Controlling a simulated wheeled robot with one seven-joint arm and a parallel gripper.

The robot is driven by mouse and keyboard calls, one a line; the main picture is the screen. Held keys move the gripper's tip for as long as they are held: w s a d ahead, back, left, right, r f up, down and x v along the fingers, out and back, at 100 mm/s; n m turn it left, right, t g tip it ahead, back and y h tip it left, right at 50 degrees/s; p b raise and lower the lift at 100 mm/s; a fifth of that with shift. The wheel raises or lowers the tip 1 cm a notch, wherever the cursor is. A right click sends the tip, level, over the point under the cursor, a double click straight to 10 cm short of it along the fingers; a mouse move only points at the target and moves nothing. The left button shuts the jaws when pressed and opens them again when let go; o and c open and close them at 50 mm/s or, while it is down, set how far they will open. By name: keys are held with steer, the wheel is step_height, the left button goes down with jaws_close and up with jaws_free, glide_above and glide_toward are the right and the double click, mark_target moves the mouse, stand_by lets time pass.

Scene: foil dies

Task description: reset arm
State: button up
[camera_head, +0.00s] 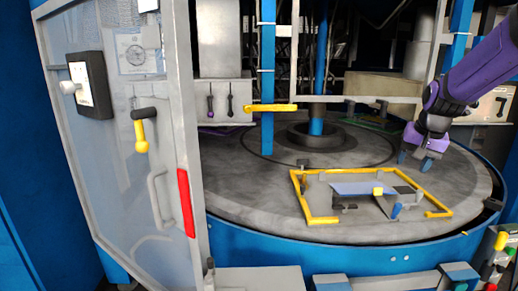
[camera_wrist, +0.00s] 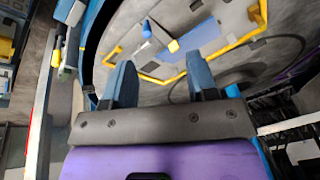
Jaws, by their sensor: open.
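My purple arm comes in from the upper right in the head view. My gripper (camera_head: 416,160) hangs over the right part of the grey round table (camera_head: 245,205), behind and to the right of the yellow-framed fixture. In the wrist view my gripper (camera_wrist: 160,80) shows two blue fingertips spread apart with nothing between them. The yellow frame (camera_head: 298,195) surrounds a flat blue-grey piece with a small yellow block (camera_head: 378,191). The frame (camera_wrist: 240,42) and the yellow block (camera_wrist: 173,46) also show beyond the fingers in the wrist view. I cannot tell the exact height of my gripper above the table.
A grey door (camera_head: 110,120) with a yellow-handled latch (camera_head: 141,140) and a red strip (camera_head: 186,203) stands open at the left. A blue post (camera_head: 267,80) rises in the middle. Control knobs (camera_head: 500,241) are at the lower right. The table's left part is clear.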

steer(key=s+a+r+n, duration=0.1)
steer(key=s+a+r, duration=0.1)
steer(key=s, duration=0.3)
steer(key=s+a+r+n+t, duration=0.1)
steer(key=s+a+r, duration=0.2)
steer(key=s, duration=0.3)
steer(key=s+a+r+n, duration=0.1)
steer(key=s+a+r, duration=0.1)
steer(key=s, duration=0.3)
steer(key=s+a+n, duration=0.2)
steer(key=s+a, duration=0.1)
steer(key=s, duration=1.1)
steer(key=shift+s+f+n+t, duration=0.15)
steer(key=shift+f+n+t, duration=0.25)
